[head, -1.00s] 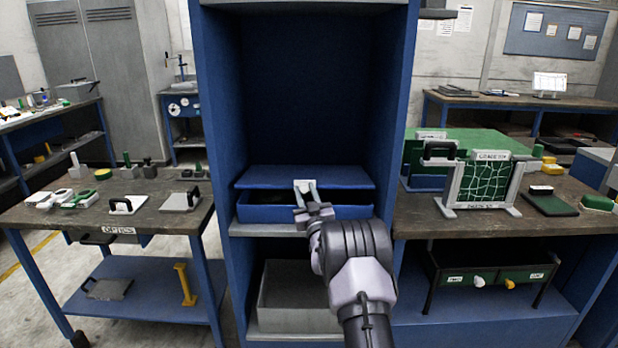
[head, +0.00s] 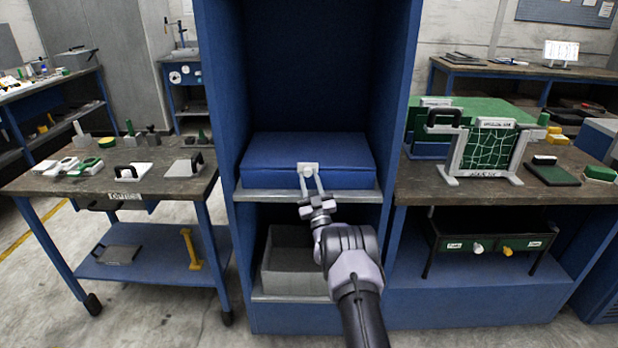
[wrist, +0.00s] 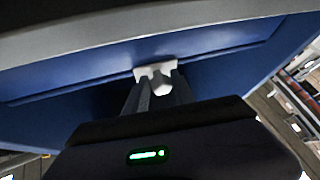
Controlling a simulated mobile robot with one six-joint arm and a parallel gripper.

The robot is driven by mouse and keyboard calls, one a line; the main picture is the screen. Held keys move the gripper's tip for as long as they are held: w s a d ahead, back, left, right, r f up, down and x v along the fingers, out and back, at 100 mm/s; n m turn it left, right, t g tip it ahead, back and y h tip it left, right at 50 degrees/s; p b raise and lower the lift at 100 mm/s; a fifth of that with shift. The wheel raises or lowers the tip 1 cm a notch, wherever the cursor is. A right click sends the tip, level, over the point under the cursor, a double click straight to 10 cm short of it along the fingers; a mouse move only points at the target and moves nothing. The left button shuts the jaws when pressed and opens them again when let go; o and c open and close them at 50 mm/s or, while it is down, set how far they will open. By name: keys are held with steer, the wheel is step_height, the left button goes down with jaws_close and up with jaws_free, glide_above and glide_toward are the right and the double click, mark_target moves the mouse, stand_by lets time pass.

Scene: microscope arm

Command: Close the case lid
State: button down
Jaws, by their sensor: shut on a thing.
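The blue case (head: 350,181) sits on a shelf in the tall blue cabinet. Its blue lid (head: 300,148) lies down over the case, with no open gap visible at the front. A white tab (head: 308,168) sits at the middle of the lid's front edge. My gripper (head: 312,182) reaches up from below and in front, its fingers shut on the tab. In the wrist view the fingers (wrist: 156,92) meet the white tab (wrist: 157,74) against the blue case front. The case's back and inside are hidden.
The grey shelf edge (head: 265,195) runs just under the case. A grey bin (head: 290,265) stands on the shelf below. The cabinet's side walls (head: 216,140) flank the case closely. Workbenches with tools stand left (head: 150,180) and right (head: 420,178).

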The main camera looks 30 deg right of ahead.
steer(key=c, duration=1.1)
jaws_free()
steer(key=shift+f, duration=0.55)
steer(key=shift+c, duration=0.2)
steer(key=shift+r, duration=0.2)
steer(key=p+v, duration=0.5)
steer(key=v, duration=1.2)
steer(key=shift+s, duration=0.2)
steer(key=shift+a, duration=0.1)
